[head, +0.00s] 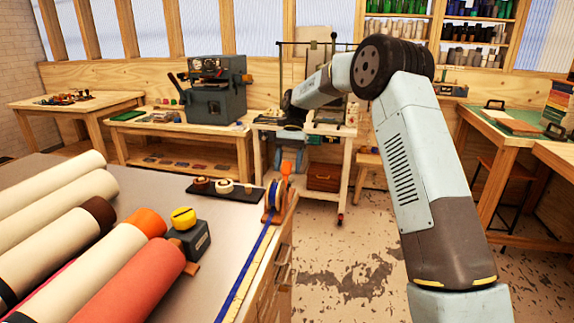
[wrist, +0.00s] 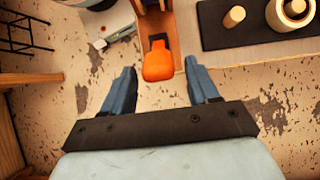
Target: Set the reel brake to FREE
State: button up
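The reel (head: 270,200) stands at the right edge of the grey bench, with blue tape running from it along the edge. An upright orange lever (head: 286,169) shows beside it. In the wrist view an orange lever tip (wrist: 158,64) lies ahead, between the lines of my two fingers, in front of a wooden bracket (wrist: 157,22). My gripper (wrist: 163,80) is open, its two blue fingers wide apart and nothing visibly held. I cannot tell whether either finger touches the lever. No brake marking is readable.
A black tray (head: 222,190) with small rolls sits left of the reel. A yellow-topped dark block (head: 188,235) and several large rolls (head: 120,250) lie on the bench. A wheeled cart (head: 338,150) stands behind. The floor (head: 340,250) right of the bench is clear.

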jog(key=v, duration=1.3)
jog(key=shift+w+r, duration=0.2)
jog(key=shift+w, duration=0.1)
jog(key=s+d+r+t, duration=0.3)
jog(key=s+d+r, duration=0.2)
jog(key=s+r, duration=0.5)
jog(key=s+d+n+t, duration=0.1)
jog(key=s+d+t, duration=0.2)
jog(key=s, duration=1)
jog(key=s+d+n+t+h, duration=0.1)
jog(key=s+d+t, duration=0.2)
jog(key=s+d, duration=0.6)
jog(key=s, duration=0.5)
jog(key=shift+s+r+t, duration=0.3)
jog(key=shift+r, duration=0.1)
jog(key=s+d+f, duration=0.1)
jog(key=s+f, duration=0.1)
jog(key=s, duration=0.1)
jog(key=s+d+f+t, duration=0.1)
jog(key=s+f, duration=0.1)
jog(key=s, duration=0.2)
jog(key=s+d+f+n+t, duration=0.1)
jog(key=s+f, duration=0.2)
jog(key=shift+s+d+f+h, duration=0.15)
jog(key=shift+s+d+h, duration=0.05)
jog(key=shift+s+h, duration=0.2)
